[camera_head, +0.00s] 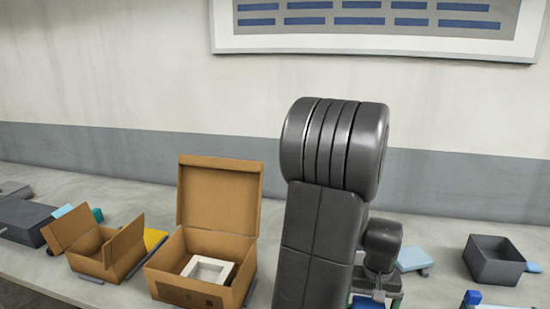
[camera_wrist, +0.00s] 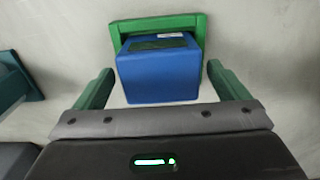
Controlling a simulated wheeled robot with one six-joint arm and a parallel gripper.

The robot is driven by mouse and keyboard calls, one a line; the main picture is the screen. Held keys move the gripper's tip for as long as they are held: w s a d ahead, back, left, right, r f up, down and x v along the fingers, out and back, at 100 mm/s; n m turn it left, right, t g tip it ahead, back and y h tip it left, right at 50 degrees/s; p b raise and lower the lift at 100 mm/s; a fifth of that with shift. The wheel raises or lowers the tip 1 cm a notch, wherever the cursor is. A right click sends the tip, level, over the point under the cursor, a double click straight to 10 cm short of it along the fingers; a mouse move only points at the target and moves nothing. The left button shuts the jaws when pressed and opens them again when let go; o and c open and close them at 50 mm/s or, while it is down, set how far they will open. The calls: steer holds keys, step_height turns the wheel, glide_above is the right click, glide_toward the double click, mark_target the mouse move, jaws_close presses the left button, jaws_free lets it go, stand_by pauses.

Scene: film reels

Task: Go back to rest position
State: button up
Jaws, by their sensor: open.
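My gripper (camera_wrist: 160,88) is open in the wrist view, with its two green fingers spread wide apart. A blue block-like box (camera_wrist: 155,78) with a dark patch on top lies ahead of and between the fingers, and neither finger appears to touch it. A green frame-like piece (camera_wrist: 158,25) stands right behind the blue box. In the head view my arm rises in the middle and hides much of the table behind it. My gripper is mostly hidden there, low beside the arm.
In the head view an open cardboard box (camera_head: 191,246) holds a white square frame (camera_head: 207,270). A smaller open carton (camera_head: 88,264) stands left of it. A dark grey bin (camera_head: 494,267) stands at the right, with a light blue piece (camera_head: 412,258) nearby. A wall is behind the table.

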steer(key=shift+r, duration=1.6)
